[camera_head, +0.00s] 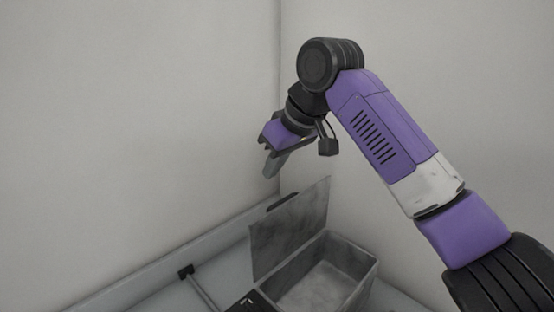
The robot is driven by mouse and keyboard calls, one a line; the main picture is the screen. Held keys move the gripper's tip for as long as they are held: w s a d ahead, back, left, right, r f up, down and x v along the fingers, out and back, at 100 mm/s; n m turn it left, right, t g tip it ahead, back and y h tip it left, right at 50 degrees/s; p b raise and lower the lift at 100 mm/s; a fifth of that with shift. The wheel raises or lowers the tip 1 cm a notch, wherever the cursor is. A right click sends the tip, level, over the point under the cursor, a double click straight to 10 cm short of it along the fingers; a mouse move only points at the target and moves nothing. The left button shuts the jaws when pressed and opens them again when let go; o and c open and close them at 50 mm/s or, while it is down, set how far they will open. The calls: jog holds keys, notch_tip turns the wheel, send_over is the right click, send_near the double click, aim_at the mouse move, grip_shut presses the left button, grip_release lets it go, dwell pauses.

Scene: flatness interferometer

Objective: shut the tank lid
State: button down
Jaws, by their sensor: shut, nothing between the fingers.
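The tank (362,270) is an open grey rectangular box at the lower middle of the head view. Its lid (290,228) is a flat grey panel standing up steeply along the tank's left side, so the inside of the tank shows. My gripper (271,170) is shut and empty. It hangs in the air above and a little left of the raised lid's top edge in the picture, apart from it. The tank's near lower part is cut off by the frame's bottom edge.
Pale walls meet in a corner behind the tank. A grey bench surface (160,297) with a raised back edge runs along the left. A thin rod with a dark end block (186,271) lies left of the tank. A dark item (245,302) sits at the tank's near left.

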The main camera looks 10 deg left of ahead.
aim_at(288, 221)
jog(key=shift+s+d+f+p, duration=0.15)
jog(key=shift+f+p, duration=0.15)
jog(key=shift+f, duration=0.65)
jog(key=shift+s+d+f+p, duration=0.1)
jog(key=shift+f+p, duration=0.15)
jog(key=shift+f, duration=0.65)
jog(key=shift+s+d+f+p, duration=0.15)
jog(key=shift+f+p, duration=0.15)
jog(key=shift+f, duration=0.65)
jog(key=shift+d, duration=0.1)
